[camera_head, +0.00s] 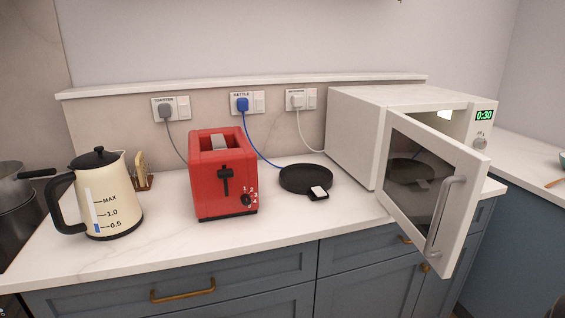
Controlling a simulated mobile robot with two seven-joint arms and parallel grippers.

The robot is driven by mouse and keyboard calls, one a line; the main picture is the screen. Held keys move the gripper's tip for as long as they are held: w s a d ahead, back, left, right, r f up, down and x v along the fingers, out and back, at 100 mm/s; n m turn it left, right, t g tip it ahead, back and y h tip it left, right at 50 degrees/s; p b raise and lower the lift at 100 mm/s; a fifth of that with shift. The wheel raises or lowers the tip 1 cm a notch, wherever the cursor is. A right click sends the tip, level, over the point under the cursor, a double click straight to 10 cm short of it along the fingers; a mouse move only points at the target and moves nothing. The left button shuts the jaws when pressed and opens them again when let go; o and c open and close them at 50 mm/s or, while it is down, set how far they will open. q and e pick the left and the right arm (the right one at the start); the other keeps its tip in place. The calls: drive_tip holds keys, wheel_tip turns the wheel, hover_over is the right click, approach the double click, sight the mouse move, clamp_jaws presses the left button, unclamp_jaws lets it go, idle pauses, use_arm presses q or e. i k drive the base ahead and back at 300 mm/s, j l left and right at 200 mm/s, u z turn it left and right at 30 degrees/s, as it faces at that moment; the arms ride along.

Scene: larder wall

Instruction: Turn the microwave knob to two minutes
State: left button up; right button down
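The white microwave (357,132) stands at the right end of the counter. Its door (432,190) is swung wide open toward the front, with a grey vertical handle (443,218). The control panel on the right of the front has a green display (484,115) reading 0:30. A small round knob (480,143) sits below the display; its pointer is too small to read. Much of the microwave's inside is hidden behind the open door. Neither of my grippers is in view.
A red toaster (223,178), a cream kettle (110,199) and a black round kettle base (306,178) stand on the counter. Cords run to labelled wall sockets. The open door juts past the counter's front edge. A dark pot (16,215) is at far left.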

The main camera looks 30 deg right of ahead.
sight(479, 143)
drive_tip(key=z, duration=1.9)
